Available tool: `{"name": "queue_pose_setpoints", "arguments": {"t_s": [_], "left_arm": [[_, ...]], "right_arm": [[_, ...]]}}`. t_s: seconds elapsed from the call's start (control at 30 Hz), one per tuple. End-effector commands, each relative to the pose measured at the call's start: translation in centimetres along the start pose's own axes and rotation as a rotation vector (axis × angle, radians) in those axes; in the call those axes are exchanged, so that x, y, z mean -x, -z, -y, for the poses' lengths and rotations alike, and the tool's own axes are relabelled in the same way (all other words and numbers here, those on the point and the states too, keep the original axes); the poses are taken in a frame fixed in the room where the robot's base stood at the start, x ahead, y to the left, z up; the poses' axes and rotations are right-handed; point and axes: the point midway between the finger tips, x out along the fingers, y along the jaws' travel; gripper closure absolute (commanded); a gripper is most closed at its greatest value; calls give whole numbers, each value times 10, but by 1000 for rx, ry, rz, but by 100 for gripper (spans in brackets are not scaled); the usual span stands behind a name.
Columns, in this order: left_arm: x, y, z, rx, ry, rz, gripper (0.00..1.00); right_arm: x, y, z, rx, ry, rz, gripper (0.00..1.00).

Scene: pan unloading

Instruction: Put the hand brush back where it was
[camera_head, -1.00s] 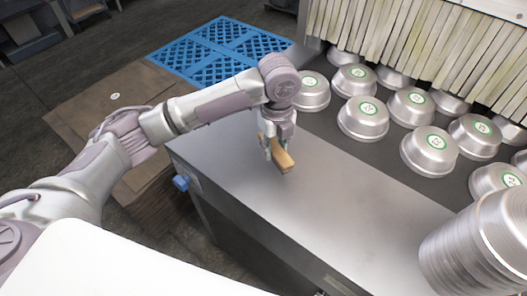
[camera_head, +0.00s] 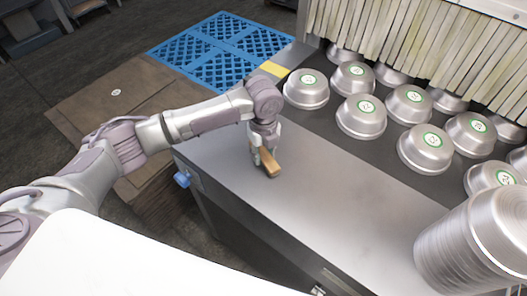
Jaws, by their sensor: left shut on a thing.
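The hand brush (camera_head: 270,164) shows as a short tan wooden piece at the fingers of my left gripper (camera_head: 263,152). My left gripper points down over the grey metal table top (camera_head: 310,190) and is shut on the brush. The brush is tilted, and its lower end is at or just above the table; I cannot tell whether it touches. The fingers hide part of it. My right gripper is not in view.
Several metal pans with green labels (camera_head: 361,117) stand upside down on the dark belt (camera_head: 330,126) at the right. A stack of pans (camera_head: 470,250) stands at the lower right. A yellow patch (camera_head: 274,69) lies at the table's far end. A blue pallet (camera_head: 215,50) is behind.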

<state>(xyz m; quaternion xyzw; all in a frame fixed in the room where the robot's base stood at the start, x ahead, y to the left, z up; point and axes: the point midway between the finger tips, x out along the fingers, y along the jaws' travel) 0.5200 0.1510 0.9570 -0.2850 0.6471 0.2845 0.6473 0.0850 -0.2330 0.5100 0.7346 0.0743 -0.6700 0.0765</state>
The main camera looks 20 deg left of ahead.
Motion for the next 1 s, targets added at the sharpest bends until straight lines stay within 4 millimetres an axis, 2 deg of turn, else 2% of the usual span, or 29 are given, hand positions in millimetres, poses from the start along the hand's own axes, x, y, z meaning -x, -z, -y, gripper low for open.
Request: {"name": "queue_pose_setpoints", "arguments": {"t_s": [0.03, 0.17, 0.43, 0.57, 0.67, 1.0], "left_arm": [[0, 0, 0, 0, 0, 0, 61], [0, 0, 0, 0, -1, 0, 41], [0, 0, 0, 0, -1, 0, 41], [7, 0, 0, 1, 0, 1, 41], [21, -1, 1, 1, 2, 3, 41], [93, 0, 1, 0, 3, 2, 41]], "right_arm": [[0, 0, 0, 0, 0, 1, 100], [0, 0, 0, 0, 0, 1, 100], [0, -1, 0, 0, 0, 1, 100], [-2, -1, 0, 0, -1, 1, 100], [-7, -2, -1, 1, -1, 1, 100], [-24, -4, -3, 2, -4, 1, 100]]}}
